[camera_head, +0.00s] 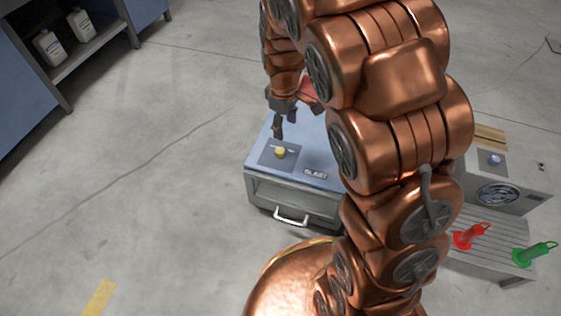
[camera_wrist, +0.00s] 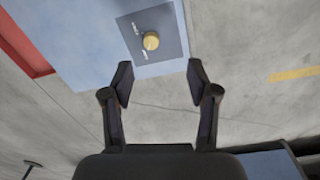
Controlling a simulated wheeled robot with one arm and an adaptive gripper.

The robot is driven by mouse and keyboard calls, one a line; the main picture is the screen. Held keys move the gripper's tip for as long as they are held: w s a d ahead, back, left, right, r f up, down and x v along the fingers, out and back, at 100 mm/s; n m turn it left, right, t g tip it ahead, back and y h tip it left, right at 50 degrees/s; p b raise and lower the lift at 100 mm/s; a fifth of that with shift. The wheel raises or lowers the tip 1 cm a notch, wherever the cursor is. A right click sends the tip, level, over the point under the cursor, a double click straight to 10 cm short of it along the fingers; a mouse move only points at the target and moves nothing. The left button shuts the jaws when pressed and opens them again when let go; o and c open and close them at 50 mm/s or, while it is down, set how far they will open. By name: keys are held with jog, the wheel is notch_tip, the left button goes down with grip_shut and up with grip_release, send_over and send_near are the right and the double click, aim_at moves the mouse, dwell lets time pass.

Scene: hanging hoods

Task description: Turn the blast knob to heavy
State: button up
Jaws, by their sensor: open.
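The blast knob (camera_head: 280,153) is a small yellow knob on a dark square plate (camera_head: 268,158) on top of a blue and grey cabinet. The word BLAST shows on the cabinet top to the right of it. In the wrist view the knob (camera_wrist: 151,41) sits ahead of the fingers, with small white labels beside it that are too small to read. My gripper (camera_head: 285,125) is open and empty, behind the knob in the head view. In the wrist view its two fingers (camera_wrist: 160,84) are apart, and neither touches the knob.
The cabinet (camera_head: 315,157) has a front handle (camera_head: 291,217). At right stand a grey box with a blue knob (camera_head: 495,160) and a slatted bench (camera_head: 485,250) holding a red hood (camera_head: 468,236) and a green hood (camera_head: 535,253). Shelves with white bottles (camera_head: 48,47) are upper left. Left floor is clear.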

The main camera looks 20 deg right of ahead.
jog(key=n+b, duration=0.1)
jog(key=b, duration=0.2)
send_over(280, 151)
notch_tip(280, 151, down, 8)
jog(key=shift+a+f, duration=0.1)
jog(key=shift+f+b, duration=1.65)
jog(key=shift+f, duration=2.1)
jog(key=shift+c, duration=0.2)
grip_shut()
